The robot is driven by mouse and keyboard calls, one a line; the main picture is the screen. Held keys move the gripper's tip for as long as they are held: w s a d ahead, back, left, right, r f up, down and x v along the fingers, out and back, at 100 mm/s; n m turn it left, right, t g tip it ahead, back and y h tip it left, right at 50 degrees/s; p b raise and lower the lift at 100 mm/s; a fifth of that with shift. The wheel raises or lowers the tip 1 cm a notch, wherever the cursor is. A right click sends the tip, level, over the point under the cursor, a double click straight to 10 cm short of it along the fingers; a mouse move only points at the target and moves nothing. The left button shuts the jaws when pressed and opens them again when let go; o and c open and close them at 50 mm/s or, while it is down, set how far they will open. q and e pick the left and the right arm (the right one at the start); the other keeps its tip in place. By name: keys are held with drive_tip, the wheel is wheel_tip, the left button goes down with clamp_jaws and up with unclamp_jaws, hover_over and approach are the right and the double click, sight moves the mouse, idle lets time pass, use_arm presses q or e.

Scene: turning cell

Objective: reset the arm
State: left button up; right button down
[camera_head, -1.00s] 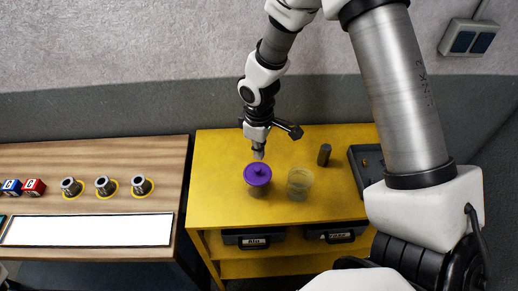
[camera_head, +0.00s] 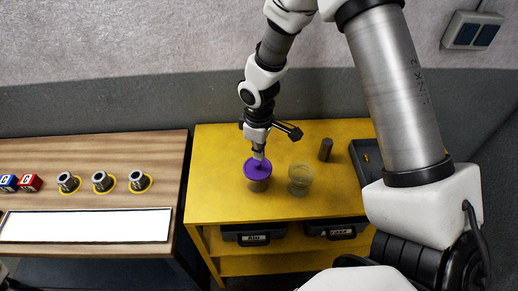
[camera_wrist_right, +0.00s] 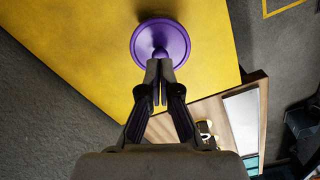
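My right gripper (camera_head: 259,154) reaches down over the yellow table, at the far edge of a purple lid (camera_head: 257,170) that sits on a see-through jar (camera_head: 258,185). In the right wrist view my right gripper (camera_wrist_right: 159,64) has its fingers close together, with only a thin gap. Their tips overlap the near side of the knob on the lid (camera_wrist_right: 178,38). The knob looks wider than the gap, and I see nothing between the fingers. Whether they touch the knob is unclear. My left gripper is not in view.
An open glass jar (camera_head: 300,180) and a dark cylinder (camera_head: 326,150) stand right of the lid on the yellow table (camera_head: 215,205). A dark tray (camera_head: 361,153) lies farther right, partly behind my arm. A wooden table (camera_head: 120,148) at left holds several metal parts and cubes.

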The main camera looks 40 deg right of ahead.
drive_tip(key=shift+f+b, duration=0.95)
drive_tip(key=shift+f, duration=0.5)
drive_tip(key=shift+r, duration=0.2)
wheel_tip(320, 180, up, 5)
drive_tip(key=p, duration=0.5)
drive_tip(key=shift+r, duration=0.95)
drive_tip(key=shift+f, duration=0.1)
